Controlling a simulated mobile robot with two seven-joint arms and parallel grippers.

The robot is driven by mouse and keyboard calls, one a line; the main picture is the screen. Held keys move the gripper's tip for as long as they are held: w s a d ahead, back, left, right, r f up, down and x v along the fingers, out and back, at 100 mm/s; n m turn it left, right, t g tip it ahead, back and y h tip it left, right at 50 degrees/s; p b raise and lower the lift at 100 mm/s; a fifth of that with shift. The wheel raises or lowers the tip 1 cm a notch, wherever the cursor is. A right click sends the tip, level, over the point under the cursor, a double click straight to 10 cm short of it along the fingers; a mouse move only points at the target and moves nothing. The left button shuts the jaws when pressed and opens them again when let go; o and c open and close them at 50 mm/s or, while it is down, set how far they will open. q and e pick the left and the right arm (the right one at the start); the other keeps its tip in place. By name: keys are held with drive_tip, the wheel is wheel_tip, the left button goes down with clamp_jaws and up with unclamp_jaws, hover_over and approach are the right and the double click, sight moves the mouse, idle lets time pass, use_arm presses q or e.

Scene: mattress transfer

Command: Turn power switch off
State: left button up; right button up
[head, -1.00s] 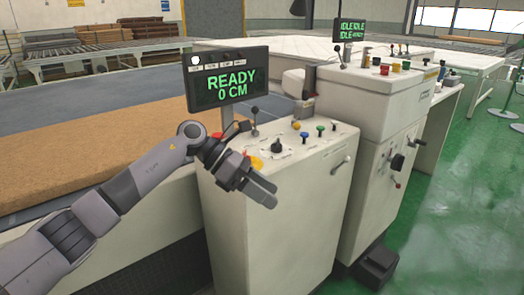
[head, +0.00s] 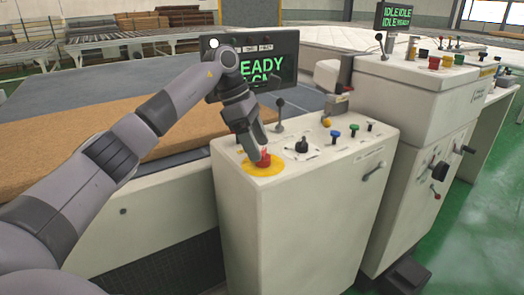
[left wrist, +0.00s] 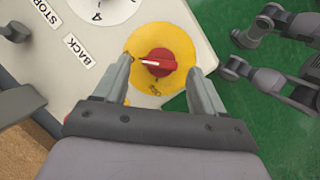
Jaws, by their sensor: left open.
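The power switch is a red rotary knob (head: 263,160) on a round yellow plate (head: 262,170), at the near left corner of the cream control cabinet's top. My left gripper (head: 256,149) is above the knob, fingers pointing down at it. In the left wrist view the red knob (left wrist: 158,62) sits between the two spread fingers of the open left gripper (left wrist: 160,78), with visible gaps on both sides. Its pale pointer mark faces left in that view. Some lettering on the yellow plate is too small to read. My right gripper is not in view.
A black screen (head: 268,62) with green text stands behind the knob, partly hidden by my arm. A black lever (head: 280,112), a dark dial (head: 302,145) and coloured buttons (head: 335,134) share the panel. A brown mattress slab (head: 85,140) lies left; green floor is right.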

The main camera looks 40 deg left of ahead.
use_arm(q)
drive_tip(key=shift+x, duration=1.25)
drive_tip(key=c, duration=1.1)
drive_tip(key=shift+o, duration=0.2)
